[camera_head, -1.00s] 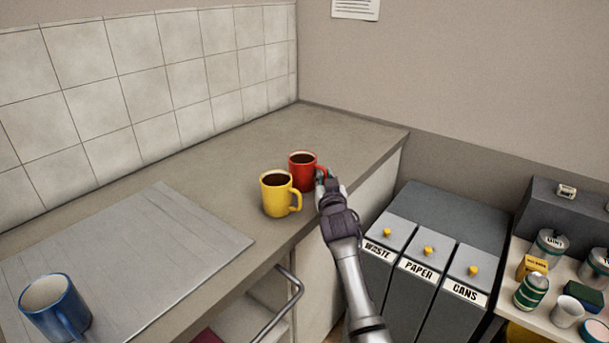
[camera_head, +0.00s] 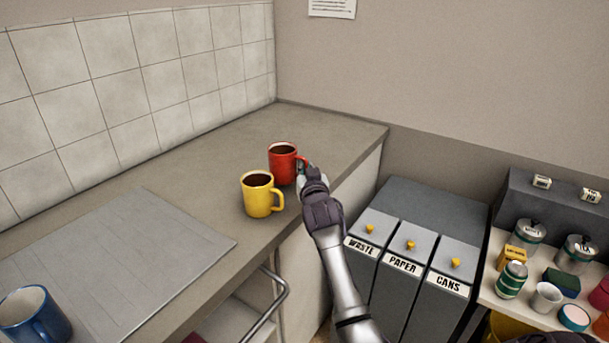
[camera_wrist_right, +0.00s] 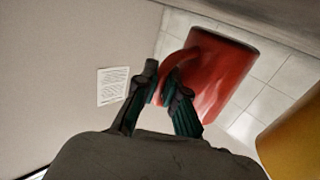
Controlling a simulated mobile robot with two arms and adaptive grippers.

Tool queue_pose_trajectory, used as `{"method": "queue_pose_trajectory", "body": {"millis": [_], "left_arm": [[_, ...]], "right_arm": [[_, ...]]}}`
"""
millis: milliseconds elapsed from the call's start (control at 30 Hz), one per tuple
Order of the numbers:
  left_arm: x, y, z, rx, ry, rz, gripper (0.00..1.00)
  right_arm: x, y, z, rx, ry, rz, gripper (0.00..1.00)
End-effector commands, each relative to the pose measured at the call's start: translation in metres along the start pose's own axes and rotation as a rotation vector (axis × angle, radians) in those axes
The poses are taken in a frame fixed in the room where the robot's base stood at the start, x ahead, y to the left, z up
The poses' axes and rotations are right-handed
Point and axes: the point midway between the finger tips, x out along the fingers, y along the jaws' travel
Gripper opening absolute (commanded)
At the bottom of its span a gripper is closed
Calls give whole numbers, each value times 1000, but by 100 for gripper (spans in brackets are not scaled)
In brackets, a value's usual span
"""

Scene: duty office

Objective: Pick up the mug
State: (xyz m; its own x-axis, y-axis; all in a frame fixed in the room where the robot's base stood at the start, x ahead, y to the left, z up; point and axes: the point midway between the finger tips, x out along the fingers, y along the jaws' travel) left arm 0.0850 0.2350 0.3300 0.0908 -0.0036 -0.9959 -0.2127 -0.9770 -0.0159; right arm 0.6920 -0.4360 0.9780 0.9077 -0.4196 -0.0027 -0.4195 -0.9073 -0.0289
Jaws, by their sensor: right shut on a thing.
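A red mug (camera_head: 282,164) with dark liquid stands on the counter, or just above it; I cannot tell which. My right gripper (camera_head: 303,170) is at its right side, shut on the handle. In the right wrist view the fingers (camera_wrist_right: 161,88) close around the handle of the red mug (camera_wrist_right: 222,75). A yellow mug (camera_head: 257,195) with dark liquid stands close in front of the red one. A blue mug (camera_head: 33,318) is at the lower left, partly cut off by the frame. My left gripper is not in view.
The grey counter (camera_head: 232,140) runs along a tiled wall, with a flat grey panel (camera_head: 130,262) at its left. Bins marked waste, paper and cans (camera_head: 405,262) stand to the right. A table (camera_head: 493,291) with several cans and cups is at the far right. The counter behind the mugs is clear.

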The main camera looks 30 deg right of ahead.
Motion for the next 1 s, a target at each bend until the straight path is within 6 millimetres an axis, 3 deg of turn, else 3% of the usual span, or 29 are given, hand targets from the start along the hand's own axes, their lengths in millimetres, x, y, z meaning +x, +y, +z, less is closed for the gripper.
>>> {"method": "queue_pose_trajectory", "body": {"millis": [67, 500, 700, 1000], "left_arm": [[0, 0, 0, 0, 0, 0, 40], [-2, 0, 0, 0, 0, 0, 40], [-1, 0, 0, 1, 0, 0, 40], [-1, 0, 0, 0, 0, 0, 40]], "right_arm": [[0, 0, -19, 2, 10, 0, 0], [-61, 71, -74, -3, 8, 1, 0], [-73, 85, -85, 0, 6, 1, 0], [-75, 88, -87, 1, 5, 0, 0]]}}
